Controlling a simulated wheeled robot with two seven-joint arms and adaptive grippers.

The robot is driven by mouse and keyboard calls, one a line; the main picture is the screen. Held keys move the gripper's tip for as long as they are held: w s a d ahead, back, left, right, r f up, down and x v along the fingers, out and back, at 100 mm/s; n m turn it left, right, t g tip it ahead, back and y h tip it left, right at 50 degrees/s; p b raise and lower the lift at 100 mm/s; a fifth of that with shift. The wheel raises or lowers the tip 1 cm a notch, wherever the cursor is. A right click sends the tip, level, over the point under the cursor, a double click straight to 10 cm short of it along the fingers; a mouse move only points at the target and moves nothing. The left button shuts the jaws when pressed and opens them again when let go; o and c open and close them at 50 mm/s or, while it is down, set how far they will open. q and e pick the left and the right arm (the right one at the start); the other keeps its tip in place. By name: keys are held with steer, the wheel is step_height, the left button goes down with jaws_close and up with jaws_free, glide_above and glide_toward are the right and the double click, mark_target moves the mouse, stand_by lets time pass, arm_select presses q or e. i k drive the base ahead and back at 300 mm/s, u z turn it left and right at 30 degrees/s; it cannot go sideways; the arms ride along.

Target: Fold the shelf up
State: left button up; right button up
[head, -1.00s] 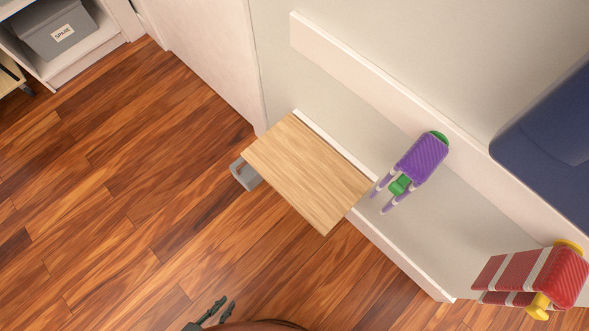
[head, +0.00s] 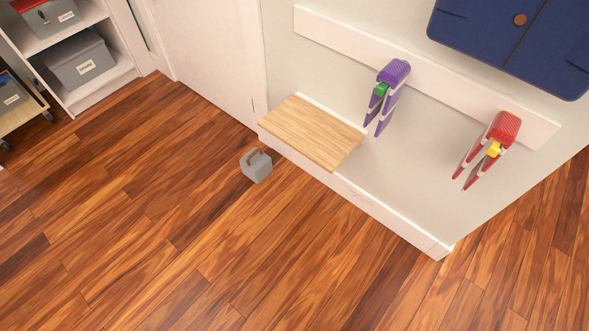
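The shelf (head: 312,133) is a light wooden board standing out level from the pale wall, low down, at the middle of the head view. Its back edge meets a white strip on the wall. Its top is bare. Any hinge or bracket beneath it is hidden. Neither of my grippers shows in the head view now.
A grey block with a handle (head: 257,168) sits on the floor in front of the shelf. Purple (head: 388,92) and red (head: 489,145) folded items hang from a white wall rail (head: 433,82). A blue hanging (head: 510,45) is above. Shelving (head: 100,90) stands left. The foreground floor is clear.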

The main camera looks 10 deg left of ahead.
mark_target(325, 140)
steer(key=u, duration=0.7)
steer(key=i, duration=1.3)
steer(key=z, duration=0.1)
